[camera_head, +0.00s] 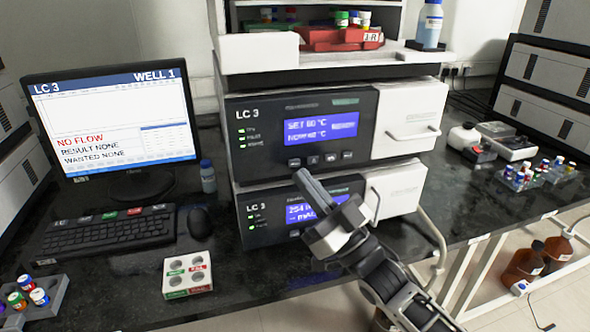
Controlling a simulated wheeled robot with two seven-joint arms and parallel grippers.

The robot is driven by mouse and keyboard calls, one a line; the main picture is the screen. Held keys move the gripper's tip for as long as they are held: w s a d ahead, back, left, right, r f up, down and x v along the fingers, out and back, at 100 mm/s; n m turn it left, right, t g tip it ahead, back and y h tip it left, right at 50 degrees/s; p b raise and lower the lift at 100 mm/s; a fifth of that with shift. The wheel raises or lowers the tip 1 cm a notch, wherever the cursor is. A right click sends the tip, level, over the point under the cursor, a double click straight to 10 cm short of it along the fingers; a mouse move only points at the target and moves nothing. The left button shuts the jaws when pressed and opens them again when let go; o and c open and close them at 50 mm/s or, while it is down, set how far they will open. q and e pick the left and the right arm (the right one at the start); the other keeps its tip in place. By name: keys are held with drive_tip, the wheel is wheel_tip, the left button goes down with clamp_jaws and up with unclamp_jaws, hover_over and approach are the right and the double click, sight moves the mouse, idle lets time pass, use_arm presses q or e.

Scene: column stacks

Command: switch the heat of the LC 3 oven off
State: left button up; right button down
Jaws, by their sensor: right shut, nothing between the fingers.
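The LC 3 oven (268,117) is the black-fronted unit in the middle of the stack. Its blue display (321,128) reads SET 60 °C with a second temperature line below, small and hard to read. A row of small buttons (313,160) runs under the display, and green lights glow at the left of the panel. My right gripper (301,175) is shut and empty, its tip pointing up and left, just below the button row in the picture. It covers part of the lower LC 3 unit's display (298,211). I cannot tell whether it touches a panel. My left gripper is out of view.
A monitor (115,125) marked LC 3, WELL 1, NO FLOW stands left, with keyboard (110,231) and mouse (199,222). A white vial block (187,276) sits in front. Bottles and a red tray (330,38) are above. The right bench carries vial racks (535,176).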

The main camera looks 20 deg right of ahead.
sight(294, 163)
drive_tip(key=shift+w, duration=0.65)
idle(0.6)
idle(1.0)
drive_tip(key=shift+w, duration=0.15)
drive_tip(key=shift+w, duration=0.3)
drive_tip(key=shift+b, duration=0.3)
